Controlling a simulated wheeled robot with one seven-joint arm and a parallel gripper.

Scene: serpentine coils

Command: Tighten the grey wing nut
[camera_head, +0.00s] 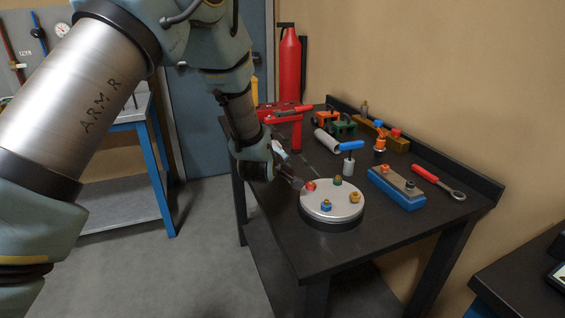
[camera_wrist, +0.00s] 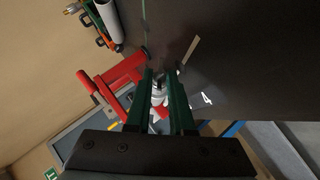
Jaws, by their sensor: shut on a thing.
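My gripper (camera_head: 295,182) is low over the near-left side of the dark workbench, close to the round plate. In the wrist view its two green fingers (camera_wrist: 162,78) are closed in around a small pale grey piece (camera_wrist: 158,92), which I take to be the grey wing nut. The fingers cover much of it, so its wings and any thread under it cannot be made out. In the head view the wing nut cannot be picked out at the gripper's tip.
The round plate (camera_head: 320,213) carries several coloured knobs right beside my gripper. A red vise (camera_head: 285,115) stands behind; it also shows in the wrist view (camera_wrist: 103,85).

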